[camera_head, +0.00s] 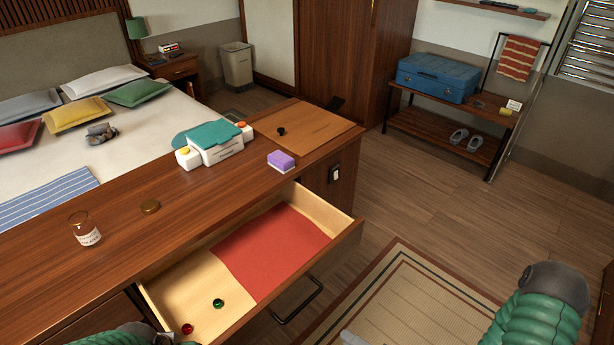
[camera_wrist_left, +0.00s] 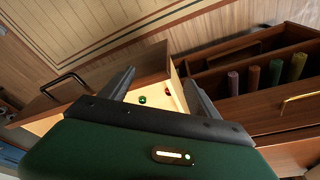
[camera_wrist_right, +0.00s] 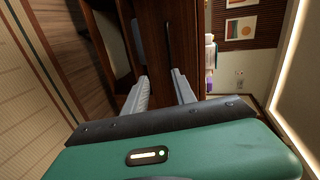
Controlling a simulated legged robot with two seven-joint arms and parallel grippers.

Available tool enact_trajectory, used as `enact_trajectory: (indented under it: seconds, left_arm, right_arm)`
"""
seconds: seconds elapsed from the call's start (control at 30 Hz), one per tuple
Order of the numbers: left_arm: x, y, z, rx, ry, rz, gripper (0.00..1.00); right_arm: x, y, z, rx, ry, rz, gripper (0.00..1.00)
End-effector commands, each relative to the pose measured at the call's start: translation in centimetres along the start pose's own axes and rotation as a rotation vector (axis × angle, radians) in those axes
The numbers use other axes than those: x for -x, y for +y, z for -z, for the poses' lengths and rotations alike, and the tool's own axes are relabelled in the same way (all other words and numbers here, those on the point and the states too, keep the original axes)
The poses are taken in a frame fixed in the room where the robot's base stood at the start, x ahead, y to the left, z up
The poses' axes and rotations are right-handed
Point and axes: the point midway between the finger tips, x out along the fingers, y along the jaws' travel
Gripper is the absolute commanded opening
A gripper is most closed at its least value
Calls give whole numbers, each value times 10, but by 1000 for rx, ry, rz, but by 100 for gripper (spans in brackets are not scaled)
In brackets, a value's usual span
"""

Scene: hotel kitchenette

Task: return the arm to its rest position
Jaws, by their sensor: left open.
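My left gripper (camera_wrist_left: 158,78) is open and empty in the left wrist view, with the open drawer beyond its fingers.
The pulled-out drawer (camera_head: 335,240) holds a red cloth (camera_head: 272,250), a green piece (camera_head: 218,303) and a red piece (camera_head: 187,328). The floor at right is clear.

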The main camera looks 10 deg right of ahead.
Motion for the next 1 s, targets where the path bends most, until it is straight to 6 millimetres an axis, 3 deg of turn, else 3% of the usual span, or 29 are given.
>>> enact_trajectory:
  seconds: [0.07,0.17,0.27,0.37,0.47,0.57,0.7,0.73,0.8,1.0]
  left_arm:
    - [0,0,0,0,0,0,71]
    - [0,0,0,0,0,0,71]
    - [0,0,0,0,0,0,71]
    - [0,0,0,0,0,0,71]
    - [0,0,0,0,0,0,71]
    - [0,0,0,0,0,0,71]
    - [0,0,0,0,0,0,71]
    - [22,0,5,0,-2,0,71]
    - [47,0,11,0,0,0,71]
    - [102,0,24,0,1,0,71]
  right_arm:
    - [-5,17,11,167,-38,-155,32]
    - [-2,41,43,467,-97,-460,32]
    - [13,36,77,704,-146,-742,32]
    - [28,12,89,819,-190,-923,32]
    - [39,-15,82,864,-243,-1023,32]
    - [47,-43,60,878,-312,-1065,32]
    - [54,-81,12,876,-439,-1045,32]
    - [62,-100,15,869,-441,-1052,32]
    - [69,-121,18,865,-440,-1058,32]
    - [85,-174,22,863,-438,-1059,32]
